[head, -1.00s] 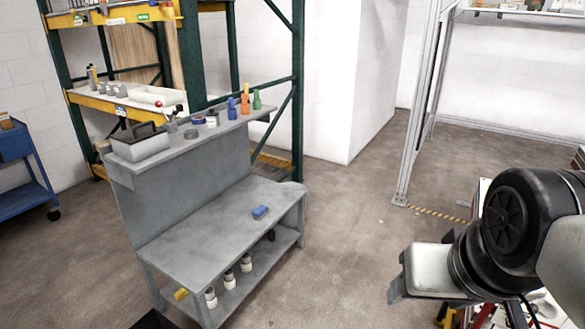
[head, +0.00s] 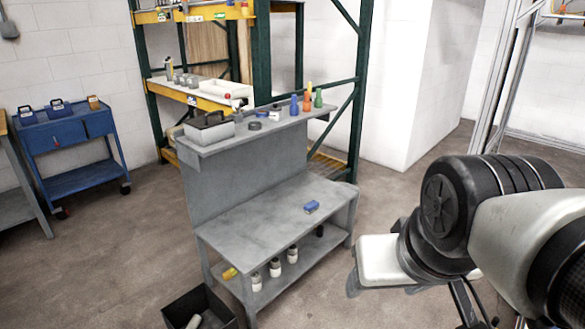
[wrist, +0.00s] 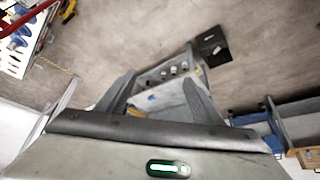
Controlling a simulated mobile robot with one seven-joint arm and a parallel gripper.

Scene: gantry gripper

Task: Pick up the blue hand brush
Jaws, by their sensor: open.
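A small blue block-like object (head: 311,207), which looks like the hand brush, lies on the lower worktop of the grey workbench (head: 255,220), near its right end. It also shows as a small blue patch in the wrist view (wrist: 152,97), between my fingers in the picture but well beyond them. My gripper (wrist: 158,92) is open and empty. In the head view my gripper (head: 354,284) is at the right, in front of the bench and apart from it; its fingertips are only partly visible there.
The bench's upper shelf holds a grey toolbox (head: 208,130) and several bottles. White-capped jars (head: 275,268) stand on its bottom shelf. A black bin (head: 205,305) sits on the floor. A blue cart (head: 70,140) stands left. Floor between gripper and bench looks clear.

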